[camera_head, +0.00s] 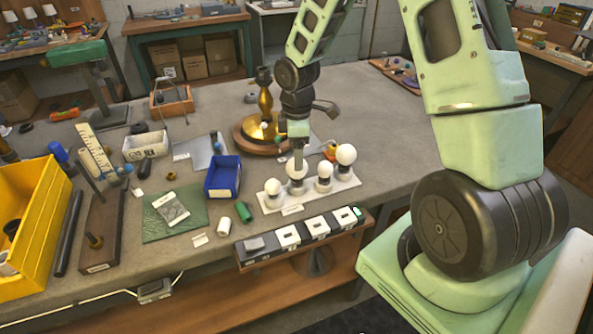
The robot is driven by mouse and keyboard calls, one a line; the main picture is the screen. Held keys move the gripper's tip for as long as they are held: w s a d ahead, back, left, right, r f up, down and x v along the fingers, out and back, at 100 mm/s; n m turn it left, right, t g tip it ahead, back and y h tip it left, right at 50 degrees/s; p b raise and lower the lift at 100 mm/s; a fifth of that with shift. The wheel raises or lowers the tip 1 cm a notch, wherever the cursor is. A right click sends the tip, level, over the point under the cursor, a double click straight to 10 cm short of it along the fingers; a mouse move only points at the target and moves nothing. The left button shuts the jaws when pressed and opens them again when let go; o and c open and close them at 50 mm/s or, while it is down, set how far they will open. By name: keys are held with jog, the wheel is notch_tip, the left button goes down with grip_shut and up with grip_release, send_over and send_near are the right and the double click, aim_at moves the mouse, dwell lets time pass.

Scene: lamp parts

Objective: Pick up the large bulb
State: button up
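Several white round bulbs stand upright on a white rack (309,194) near the table's front edge. Two look larger: one in the rack's back left part (296,170) and one at its right end (346,155). Two smaller ones are a left bulb (272,188) and a middle bulb (324,172). My gripper (298,158) points down right over the back-left larger bulb, its tips at or just above the bulb's top. I cannot tell whether it touches the bulb, or whether the fingers are open or shut.
A brass lamp base (258,125) on a round wooden foot stands close behind my gripper. A blue bin (223,178) is left of the rack. A strip of switches (302,234) runs along the front edge. The table's right side is clear.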

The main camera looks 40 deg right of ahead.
aim_at(297, 175)
jog(key=shift+s+a+f+p, duration=0.15)
jog(key=shift+f+p, duration=0.2)
jog(key=shift+f, duration=1.45)
jog(key=shift+s+a+f+p, duration=0.15)
jog(key=shift+f+p, duration=0.15)
jog(key=shift+f, duration=1.45)
jog(key=c, duration=0.9)
